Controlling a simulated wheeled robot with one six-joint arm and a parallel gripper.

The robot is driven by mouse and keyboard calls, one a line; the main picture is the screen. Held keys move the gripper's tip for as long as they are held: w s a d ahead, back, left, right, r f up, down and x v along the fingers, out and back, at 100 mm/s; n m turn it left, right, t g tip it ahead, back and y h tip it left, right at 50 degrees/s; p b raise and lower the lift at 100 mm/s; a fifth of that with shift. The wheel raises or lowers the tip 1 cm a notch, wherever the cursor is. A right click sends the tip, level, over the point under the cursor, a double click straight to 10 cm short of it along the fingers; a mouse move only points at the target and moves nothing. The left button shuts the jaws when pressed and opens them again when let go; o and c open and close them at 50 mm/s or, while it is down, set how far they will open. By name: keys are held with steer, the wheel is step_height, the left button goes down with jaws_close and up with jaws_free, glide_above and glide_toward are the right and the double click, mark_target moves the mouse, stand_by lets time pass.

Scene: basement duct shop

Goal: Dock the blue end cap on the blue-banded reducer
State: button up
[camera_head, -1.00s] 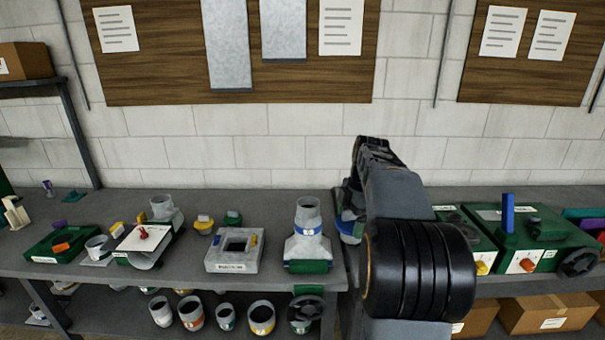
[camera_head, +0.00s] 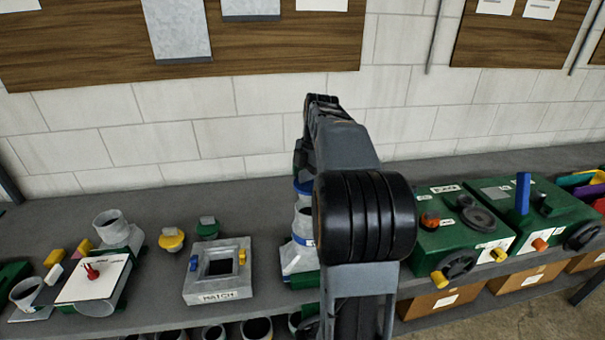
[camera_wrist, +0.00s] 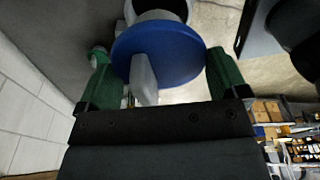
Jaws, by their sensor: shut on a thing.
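The blue end cap (camera_wrist: 170,52) is a blue disc with a grey fin, held by my gripper (camera_wrist: 152,75) between its green fingers in the wrist view. In the head view the cap's blue edge (camera_head: 302,187) shows just left of my arm, at the top of the blue-banded reducer (camera_head: 301,222). My arm hides the reducer's right side and my gripper there. In the wrist view the reducer's grey rim and dark mouth (camera_wrist: 163,8) show past the cap's far edge, so the cap does not cover all of it. I cannot tell whether they touch.
A grey square fixture marked MATCH (camera_head: 200,290) stands left of the reducer. Yellow (camera_head: 171,240) and green (camera_head: 208,228) capped pieces stand behind it. Green machine boxes with knobs (camera_head: 440,240) are to the right of my arm. The bench is bare behind these pieces.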

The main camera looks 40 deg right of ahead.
mark_target(309, 199)
steer(key=shift+a+f+b, duration=0.1)
steer(key=shift+f+b, duration=2.2)
steer(key=shift+f, duration=0.5)
steer(key=shift+f, duration=0.55)
steer(key=o, duration=0.6)
steer(key=r+p, duration=0.3)
steer(key=d+r+p, duration=0.1)
steer(key=r+p, duration=0.2)
steer(key=r, duration=0.1)
steer(key=d+r+p, duration=0.1)
steer(key=r+p, duration=0.2)
steer(key=r, duration=0.1)
steer(key=shift+s+p, duration=0.15)
steer(key=shift+p, duration=0.2)
steer(key=shift+a+f, duration=0.1)
